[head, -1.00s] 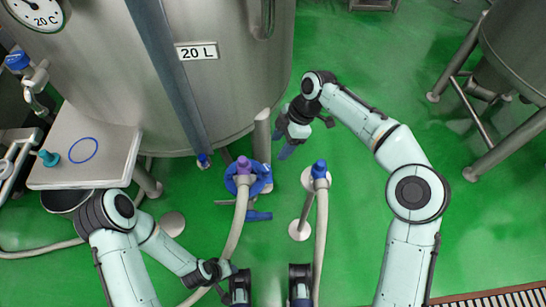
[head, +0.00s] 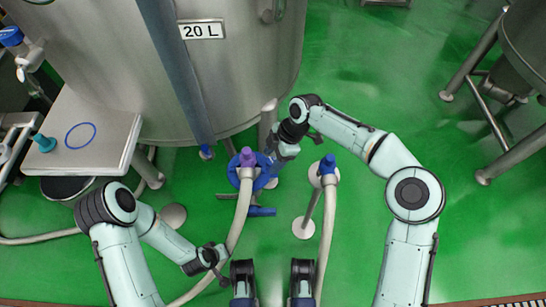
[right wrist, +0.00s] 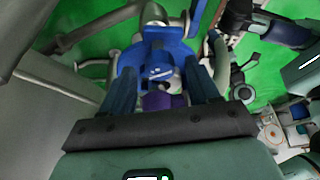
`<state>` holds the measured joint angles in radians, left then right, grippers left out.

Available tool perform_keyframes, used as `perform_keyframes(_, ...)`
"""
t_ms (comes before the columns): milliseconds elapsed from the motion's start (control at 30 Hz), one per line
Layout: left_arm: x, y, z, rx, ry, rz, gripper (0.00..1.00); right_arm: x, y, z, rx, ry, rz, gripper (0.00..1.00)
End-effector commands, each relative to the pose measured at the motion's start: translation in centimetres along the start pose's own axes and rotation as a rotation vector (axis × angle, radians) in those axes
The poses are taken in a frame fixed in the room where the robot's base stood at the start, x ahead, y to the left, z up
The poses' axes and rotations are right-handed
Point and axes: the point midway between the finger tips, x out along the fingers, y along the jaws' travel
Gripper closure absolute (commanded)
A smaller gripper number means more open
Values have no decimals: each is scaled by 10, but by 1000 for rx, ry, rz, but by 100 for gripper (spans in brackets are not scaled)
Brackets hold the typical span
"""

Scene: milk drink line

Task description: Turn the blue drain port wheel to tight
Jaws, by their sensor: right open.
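The blue wheel (head: 235,175) is at the foot of the tank in the head view, around a purple hose fitting (head: 247,157). A blue lever (head: 262,211) sits just below it. My right gripper (head: 272,168) is at the wheel's right side, its fingertips partly hidden. In the right wrist view, its open dark blue fingers (right wrist: 163,88) point at the blue wheel (right wrist: 158,58), one on each side, with the purple fitting (right wrist: 160,101) between them. Contact with the wheel cannot be made out. My left gripper (head: 212,262) is low at the left, away from the wheel; its fingers are unclear.
The steel tank (head: 240,75) with a 20 L label stands behind the wheel. A second hose with a blue cap (head: 327,164) stands on a post just right. A steel side table (head: 105,125) is at the left. Green floor is open at the right.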

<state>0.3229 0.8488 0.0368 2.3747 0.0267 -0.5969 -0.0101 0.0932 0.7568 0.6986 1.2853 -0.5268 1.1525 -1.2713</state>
Motion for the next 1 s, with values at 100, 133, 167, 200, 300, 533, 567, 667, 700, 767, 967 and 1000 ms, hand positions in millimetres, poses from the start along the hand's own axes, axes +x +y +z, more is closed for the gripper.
perform_keyframes(100,1,0,-1,0,4,0,57,3,0,0,-1,0,0,40)
perform_keyframes(133,1,0,-1,0,4,0,57,3,0,0,-1,0,0,40)
perform_keyframes(167,0,0,-1,0,4,0,57,2,0,0,-1,0,0,40)
perform_keyframes(200,0,0,-1,0,4,0,57,2,0,0,-1,0,0,40)
perform_keyframes(300,0,0,-1,0,3,0,57,2,0,0,0,0,0,40)
perform_keyframes(533,0,0,-1,0,3,0,57,2,0,0,0,0,0,96)
perform_keyframes(567,0,0,-1,0,2,0,57,2,0,0,0,0,0,96)
perform_keyframes(667,0,0,-1,0,2,0,57,2,0,0,4,0,2,96)
perform_keyframes(700,0,0,-1,0,1,0,57,2,0,0,8,0,3,96)
perform_keyframes(767,0,0,0,0,0,0,57,2,0,-1,18,0,7,96)
perform_keyframes(967,-3,1,3,1,-10,1,57,1,-1,-1,92,-2,38,96)
perform_keyframes(1000,-4,1,4,1,-13,1,57,1,-1,-1,114,-1,49,96)
